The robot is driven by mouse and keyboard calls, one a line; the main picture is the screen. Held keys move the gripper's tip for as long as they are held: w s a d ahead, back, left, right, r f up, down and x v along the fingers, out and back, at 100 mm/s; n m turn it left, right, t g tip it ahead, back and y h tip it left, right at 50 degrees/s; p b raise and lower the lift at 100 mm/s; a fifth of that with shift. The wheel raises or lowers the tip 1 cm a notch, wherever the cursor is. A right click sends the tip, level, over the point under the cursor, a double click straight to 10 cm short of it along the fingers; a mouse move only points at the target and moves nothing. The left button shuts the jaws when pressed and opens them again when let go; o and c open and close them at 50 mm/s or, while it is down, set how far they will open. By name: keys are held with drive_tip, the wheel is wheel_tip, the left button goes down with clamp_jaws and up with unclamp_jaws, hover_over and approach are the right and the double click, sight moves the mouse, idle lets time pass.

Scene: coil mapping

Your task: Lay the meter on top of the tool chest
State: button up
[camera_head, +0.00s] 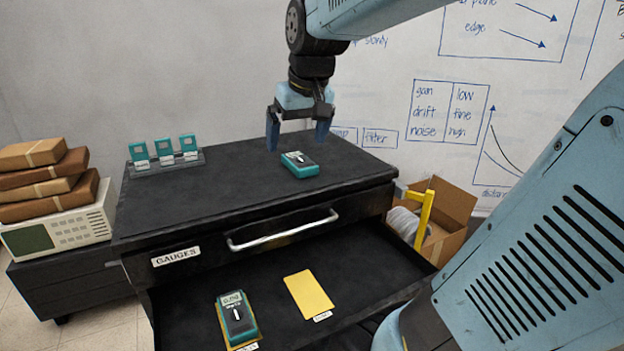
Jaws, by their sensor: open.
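A teal and black meter (301,164) lies flat, face up, on the black top of the tool chest (225,200), towards its right side. My gripper (298,140) points down just above this meter, with its two blue fingers apart and nothing between them. A second teal and black meter (237,318) lies in the chest's open drawer (270,285), on a yellow pad that it mostly covers.
A bare yellow pad (309,294) lies in the drawer. A rack (167,164) with three small teal units stands at the chest top's back left. Brown parcels (45,180) sit on a pale instrument (60,232) at left. An open carton (440,212) stands at right.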

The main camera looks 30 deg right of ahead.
drive_tip(key=s+a+f, duration=0.1)
drive_tip(key=s+f, duration=0.1)
drive_tip(key=s, duration=0.3)
drive_tip(key=s+a+f+t, duration=0.1)
drive_tip(key=s+f, duration=0.1)
drive_tip(key=s, duration=0.4)
drive_tip(key=shift+s+a, duration=0.3)
drive_tip(key=shift+a, duration=0.1)
drive_tip(key=shift+c, duration=0.3)
